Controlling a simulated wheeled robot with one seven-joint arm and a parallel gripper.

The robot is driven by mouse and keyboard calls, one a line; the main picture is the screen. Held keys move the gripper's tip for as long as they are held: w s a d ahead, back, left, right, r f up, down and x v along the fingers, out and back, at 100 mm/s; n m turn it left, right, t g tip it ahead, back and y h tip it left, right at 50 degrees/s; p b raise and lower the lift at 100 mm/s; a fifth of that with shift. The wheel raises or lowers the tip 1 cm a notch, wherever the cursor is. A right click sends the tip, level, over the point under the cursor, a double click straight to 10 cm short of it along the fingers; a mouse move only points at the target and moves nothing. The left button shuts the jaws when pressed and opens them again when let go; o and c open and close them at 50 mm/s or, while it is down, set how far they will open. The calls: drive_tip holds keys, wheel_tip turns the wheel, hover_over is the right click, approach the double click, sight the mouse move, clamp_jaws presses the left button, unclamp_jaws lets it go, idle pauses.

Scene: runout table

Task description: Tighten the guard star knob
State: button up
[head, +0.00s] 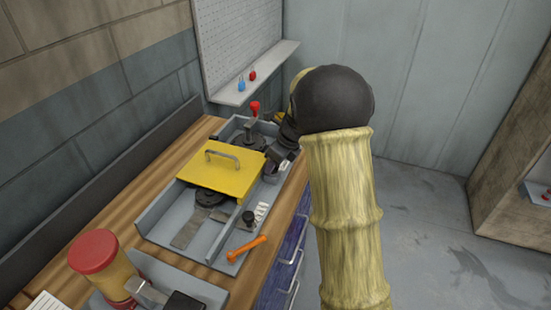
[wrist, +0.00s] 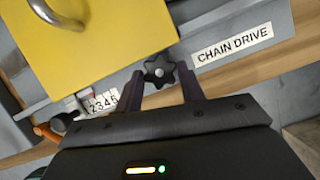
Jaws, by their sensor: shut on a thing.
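The black star knob (wrist: 158,71) shows in the wrist view on the grey side wall of the machine, beside the yellow guard (wrist: 95,45) and left of the CHAIN DRIVE label (wrist: 232,44). My gripper (wrist: 159,82) has one finger on each side of the knob and is shut on it. In the head view my gripper (head: 279,158) is at the right side of the guard (head: 213,178), which lies flat over the machine with its grey handle (head: 222,155) on top. The knob is hidden there by my gripper and arm.
The grey machine tray (head: 160,222) sits on a wooden bench (head: 125,187). An orange tool (head: 247,249) and a black knob (head: 248,217) are at its near end. A red-lidded jar (head: 120,280) stands nearer. A red-handled lever (head: 254,108) rises behind the guard. Padlocks sit on the shelf (head: 228,98).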

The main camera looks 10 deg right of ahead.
drive_tip(key=shift+a+r+m+t+h+p, duration=0.1)
drive_tip(key=shift+m+t+h+p, duration=0.25)
drive_tip(key=shift+m+p, duration=1)
drive_tip(key=o, duration=1)
drive_tip(key=shift+c, duration=0.2)
drive_tip(key=shift+a+f+b, duration=0.1)
drive_tip(key=shift+f+b, duration=0.1)
drive_tip(key=shift+b, duration=0.15)
